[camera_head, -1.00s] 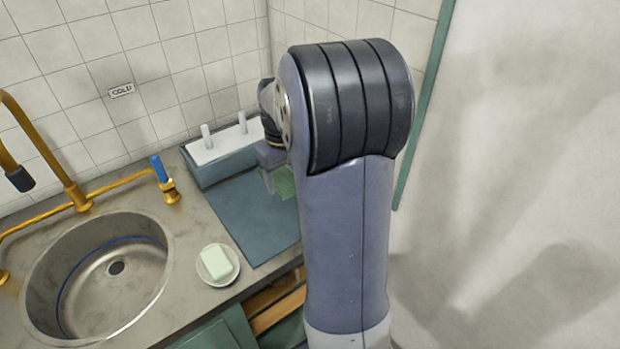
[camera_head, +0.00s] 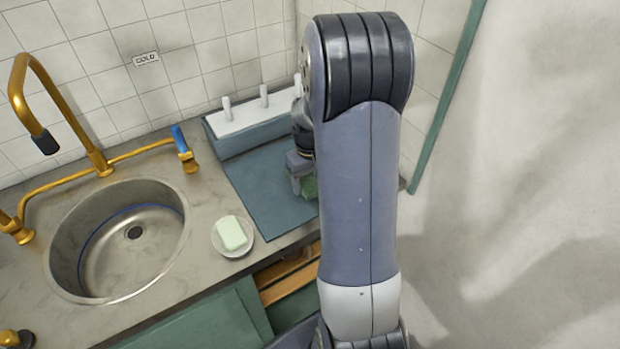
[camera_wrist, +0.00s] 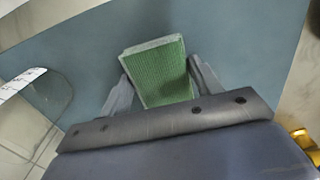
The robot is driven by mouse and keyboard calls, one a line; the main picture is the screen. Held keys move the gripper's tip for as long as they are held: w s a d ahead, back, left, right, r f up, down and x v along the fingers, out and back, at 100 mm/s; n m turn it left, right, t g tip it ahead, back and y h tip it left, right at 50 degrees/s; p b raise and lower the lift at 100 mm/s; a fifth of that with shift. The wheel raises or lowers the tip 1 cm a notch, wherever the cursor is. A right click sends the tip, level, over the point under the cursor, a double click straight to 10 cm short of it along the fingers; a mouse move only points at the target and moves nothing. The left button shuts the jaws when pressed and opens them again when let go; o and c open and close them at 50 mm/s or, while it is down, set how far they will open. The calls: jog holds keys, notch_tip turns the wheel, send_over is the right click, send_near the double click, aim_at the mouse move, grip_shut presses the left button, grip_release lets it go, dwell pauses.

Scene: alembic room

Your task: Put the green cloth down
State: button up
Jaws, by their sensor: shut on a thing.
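The green cloth (camera_wrist: 160,75) is a folded, block-like piece with a ribbed face. In the wrist view it sits between the two fingers of my gripper (camera_wrist: 162,82), which is shut on it. Behind it in that view is the blue-grey mat (camera_wrist: 225,45). In the head view the cloth (camera_head: 310,187) shows only as a small green patch beside my arm, over the right part of the mat (camera_head: 265,200). My arm hides most of the gripper and cloth there. I cannot tell whether the cloth touches the mat.
A blue-grey box with white pegs (camera_head: 240,128) stands behind the mat against the tiled wall. A soap bar on a white dish (camera_head: 232,235) lies left of the mat. A round sink (camera_head: 120,245) and brass tap (camera_head: 60,110) are further left. An open drawer (camera_head: 290,275) is below the counter edge.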

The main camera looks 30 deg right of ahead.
aim_at(310, 182)
jog(key=shift+f, duration=0.15)
jog(key=o, duration=1.1)
jog(key=shift+c, duration=0.2)
notch_tip(310, 182, up, 12)
